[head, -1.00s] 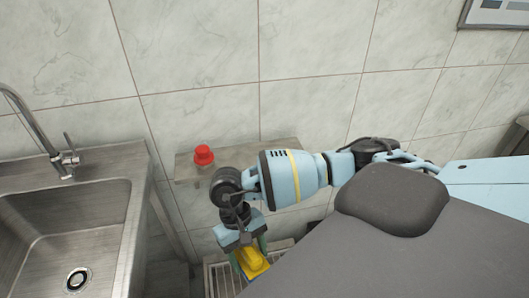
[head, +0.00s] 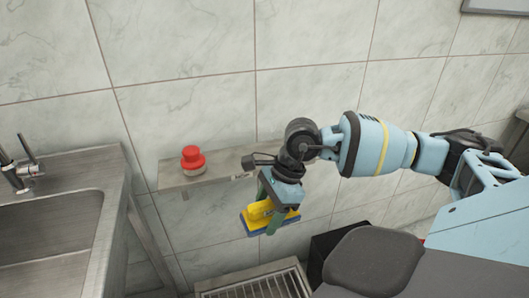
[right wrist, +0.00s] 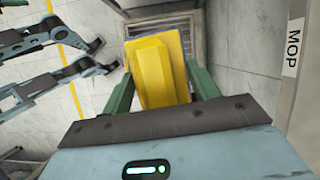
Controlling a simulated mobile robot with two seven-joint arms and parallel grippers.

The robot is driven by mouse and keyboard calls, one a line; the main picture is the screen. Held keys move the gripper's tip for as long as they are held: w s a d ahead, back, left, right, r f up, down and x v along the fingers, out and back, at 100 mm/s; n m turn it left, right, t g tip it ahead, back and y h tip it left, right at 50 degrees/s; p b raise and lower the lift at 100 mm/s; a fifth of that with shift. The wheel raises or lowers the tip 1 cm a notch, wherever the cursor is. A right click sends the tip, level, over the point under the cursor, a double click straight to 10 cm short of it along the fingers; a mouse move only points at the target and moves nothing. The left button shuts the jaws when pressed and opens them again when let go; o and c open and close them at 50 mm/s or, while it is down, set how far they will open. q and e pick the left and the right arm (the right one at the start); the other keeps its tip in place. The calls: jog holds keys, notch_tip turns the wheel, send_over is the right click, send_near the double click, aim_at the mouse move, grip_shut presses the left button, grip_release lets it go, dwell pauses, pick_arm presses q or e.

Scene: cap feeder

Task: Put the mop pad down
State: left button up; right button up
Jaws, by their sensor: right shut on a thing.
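The mop pad (head: 262,214) has a yellow grip block on top and a blue lower edge. My right gripper (head: 268,216) is shut on the yellow block and holds the pad in the air, in front of the tiled wall and above the floor grate. In the right wrist view the yellow block (right wrist: 152,70) sits between the two green fingers of my right gripper (right wrist: 158,85). My left gripper is not in the head view; I cannot tell whether the arm parts at the left of the wrist view belong to it.
A metal shelf (head: 225,167) on the wall carries a red button (head: 192,157). A steel sink (head: 50,235) stands at the left. A slatted floor grate (head: 255,285) lies below the pad, with a dark box (head: 325,252) to its right. A "MOP" label (right wrist: 292,47) shows in the wrist view.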

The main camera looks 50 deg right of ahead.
jog(key=d+r+m+b, duration=0.1)
jog(key=m, duration=0.1)
jog(key=w+d+r+m+t+h+b, duration=0.1)
jog(key=m, duration=0.1)
jog(key=d+r+m+t+b, duration=0.1)
jog(key=d+m, duration=0.1)
jog(key=m, duration=0.1)
jog(key=shift+w+r+h, duration=0.1)
jog(key=shift+w+h, duration=0.2)
jog(key=shift+h, duration=0.1)
jog(key=d+r+m+h+b, duration=0.2)
jog(key=d+r+m+b, duration=0.1)
jog(key=m, duration=0.4)
notch_tip(320, 180, up, 2)
jog(key=shift+w+d+r+m+t+h+b, duration=0.15)
jog(key=shift+d+m+t+h+b, duration=0.2)
jog(key=shift+b, duration=0.25)
jog(key=shift+w+d, duration=0.1)
send_over(263, 152)
jog(key=shift+s+f+p, duration=0.35)
jog(key=shift+f+p, duration=0.1)
jog(key=shift+f, duration=0.45)
jog(key=shift+d+f+b, duration=0.1)
jog(key=shift+f+b, duration=0.2)
jog(key=shift+f, duration=1.5)
jog(key=shift+s+f, duration=0.15)
jog(key=shift+f, duration=0.15)
